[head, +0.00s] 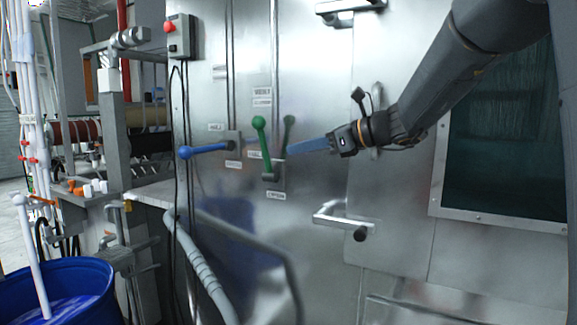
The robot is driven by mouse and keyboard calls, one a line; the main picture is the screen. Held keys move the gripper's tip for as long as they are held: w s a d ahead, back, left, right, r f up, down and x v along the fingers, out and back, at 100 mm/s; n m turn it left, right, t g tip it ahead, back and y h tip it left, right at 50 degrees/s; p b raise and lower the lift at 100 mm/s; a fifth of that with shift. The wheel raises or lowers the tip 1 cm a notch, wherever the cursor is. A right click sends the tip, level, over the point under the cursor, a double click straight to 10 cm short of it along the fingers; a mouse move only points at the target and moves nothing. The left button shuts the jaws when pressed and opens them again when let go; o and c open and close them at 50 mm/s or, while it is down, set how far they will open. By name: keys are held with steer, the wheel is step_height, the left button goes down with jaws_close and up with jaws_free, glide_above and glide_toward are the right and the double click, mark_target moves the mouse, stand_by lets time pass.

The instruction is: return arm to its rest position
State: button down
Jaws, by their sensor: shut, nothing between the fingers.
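My arm (450,72) reaches in from the upper right. My gripper (294,149) points left, its slim blue fingers together and empty. Its fingertips appear just right of the green lever (260,135), in front of the steel panel (330,100). I cannot tell whether they touch the lever's mount. The green lever stands nearly upright, with its ball at the top. A blue lever (205,149) further left lies nearly level, its ball to the left.
A door handle (340,220) juts out below my gripper. A dark window (505,150) is at right. A control box with a red button (180,35) hangs upper left. A blue drum (65,290) stands lower left, near pipes and a grey hose (205,275).

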steer(key=s+d+f+n+g+h, duration=0.1)
steer(key=s+f+n+h, duration=0.1)
steer(key=s+f, duration=0.35)
steer(key=s+f+n+g+h, duration=0.2)
steer(key=f+n, duration=0.1)
steer(key=f, duration=0.5)
steer(key=s+d+f+n+g+h, duration=0.1)
steer(key=s+f+n+h, duration=0.1)
steer(key=s+f, duration=0.35)
steer(key=s+d+f+n+g+h, duration=0.1)
steer(key=s+d+f+n+h, duration=0.2)
steer(key=s+f+n, duration=0.5)
steer(key=s+d+f+n+g+h, duration=0.1)
steer(key=s+d+f+n+h, duration=0.2)
steer(key=s+d+f+n, duration=0.3)
step_height(320, 180, down, 3)
steer(key=shift+s+f+n+g+h, duration=0.15)
steer(key=shift+s+n+g+h, duration=0.2)
steer(key=shift+s+n, duration=0.75)
steer(key=shift+w, duration=0.15)
